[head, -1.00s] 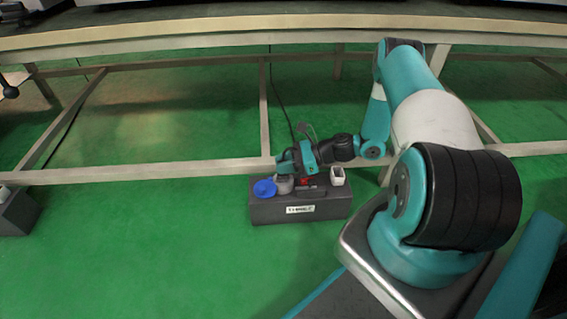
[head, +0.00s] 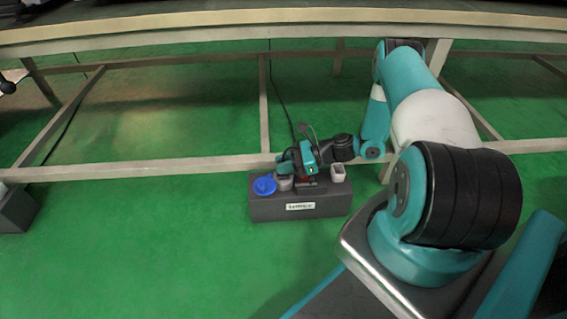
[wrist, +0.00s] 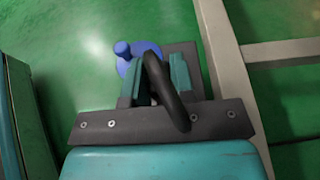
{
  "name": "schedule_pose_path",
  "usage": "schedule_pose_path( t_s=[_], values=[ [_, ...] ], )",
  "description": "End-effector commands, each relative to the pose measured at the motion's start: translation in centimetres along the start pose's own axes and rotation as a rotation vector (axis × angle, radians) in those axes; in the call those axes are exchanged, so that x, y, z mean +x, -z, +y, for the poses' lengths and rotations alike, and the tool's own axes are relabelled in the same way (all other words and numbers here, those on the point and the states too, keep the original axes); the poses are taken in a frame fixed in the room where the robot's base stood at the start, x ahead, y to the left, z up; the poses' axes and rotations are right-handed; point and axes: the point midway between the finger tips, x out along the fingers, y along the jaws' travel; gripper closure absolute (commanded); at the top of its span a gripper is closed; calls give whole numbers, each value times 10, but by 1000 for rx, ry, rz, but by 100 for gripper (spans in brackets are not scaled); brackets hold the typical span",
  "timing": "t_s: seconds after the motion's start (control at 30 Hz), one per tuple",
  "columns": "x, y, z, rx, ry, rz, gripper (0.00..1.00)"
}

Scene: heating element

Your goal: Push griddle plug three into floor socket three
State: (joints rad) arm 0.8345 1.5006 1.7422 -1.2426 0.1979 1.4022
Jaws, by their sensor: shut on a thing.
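A dark grey socket box (head: 270,211) with a white label, too small to read, stands on the green floor. Its top carries a blue round cap or socket (head: 264,185), a grey round one (head: 284,184) and a white squarish one (head: 338,173). My gripper (head: 302,173) is low over the middle of the box top. It is shut on the griddle plug, which the fingers mostly hide. In the wrist view a thick black cable loop (wrist: 167,92) rises between the fingers, and the blue cap (wrist: 135,56) shows just beyond. I cannot tell how deep the plug sits.
A pale wooden beam (head: 130,171) of the table frame runs low behind the box, close to my wrist. A thin black cable (head: 280,100) hangs down behind. Another dark box (head: 14,210) stands at the far left. Open green floor lies in front.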

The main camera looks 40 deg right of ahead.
Motion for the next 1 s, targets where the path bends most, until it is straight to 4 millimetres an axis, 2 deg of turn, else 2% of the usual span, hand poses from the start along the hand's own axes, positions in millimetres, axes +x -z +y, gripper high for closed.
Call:
schedule_pose_path(
  t_s=[0.37,0.4,0.5,0.83,1.0],
  values=[
    [3,10,0,0,0,0,100],
    [3,9,0,-1,0,0,70],
    [3,9,0,0,0,0,47],
    [0,9,0,0,1,2,47],
    [-24,6,-1,2,6,2,47]
  ],
)
